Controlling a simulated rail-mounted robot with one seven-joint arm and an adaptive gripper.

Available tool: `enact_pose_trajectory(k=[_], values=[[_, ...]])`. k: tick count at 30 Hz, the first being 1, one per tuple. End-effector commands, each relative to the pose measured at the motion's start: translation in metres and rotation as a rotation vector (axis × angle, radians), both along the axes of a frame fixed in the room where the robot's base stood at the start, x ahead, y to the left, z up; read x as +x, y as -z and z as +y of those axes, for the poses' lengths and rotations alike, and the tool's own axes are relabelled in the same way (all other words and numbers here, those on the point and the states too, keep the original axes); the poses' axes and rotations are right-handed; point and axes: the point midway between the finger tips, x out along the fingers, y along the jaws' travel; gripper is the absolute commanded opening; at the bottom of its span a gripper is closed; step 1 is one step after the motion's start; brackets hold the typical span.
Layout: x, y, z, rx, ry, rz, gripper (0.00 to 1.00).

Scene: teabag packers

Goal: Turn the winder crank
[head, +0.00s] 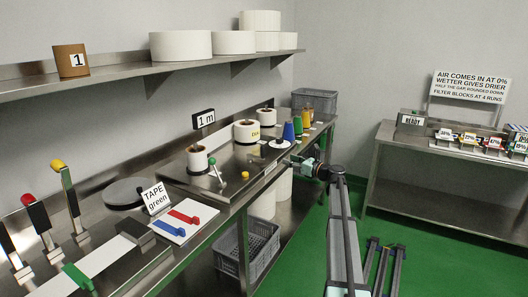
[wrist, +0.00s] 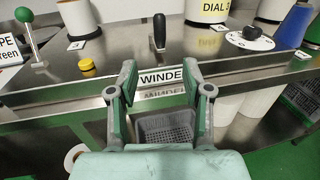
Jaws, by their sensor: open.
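A black upright handle (wrist: 159,31) stands on the steel bench top behind the label that reads WINDE (wrist: 163,77), its last letter hidden by my finger. It looks like the winder crank; its base and arm are hard to make out. My gripper (wrist: 160,80) is open and empty, its two fingers on either side of the label in the wrist view. The handle is ahead of the fingertips, between them and apart from both. In the head view my gripper (head: 302,164) is at the bench's front edge; I cannot make out the handle clearly there.
A green-knobbed lever (wrist: 27,32) and yellow button (wrist: 87,66) stand left of the handle. A dial (wrist: 250,36) and blue cone (wrist: 295,24) stand right. White rolls (head: 246,131) stand behind. A grey crate (head: 250,248) sits below. Green floor lies right.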

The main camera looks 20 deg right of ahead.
Motion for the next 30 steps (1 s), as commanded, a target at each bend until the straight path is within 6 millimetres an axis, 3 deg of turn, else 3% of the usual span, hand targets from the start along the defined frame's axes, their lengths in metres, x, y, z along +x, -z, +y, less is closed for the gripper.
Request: enact_pose_trajectory(k=[21, 30], values=[[0.119, -0.001, 0.057, -0.005, -0.003, 0.001, 0.49], [0.146, 0.000, 0.071, -0.005, -0.002, 0.000, 0.49]])
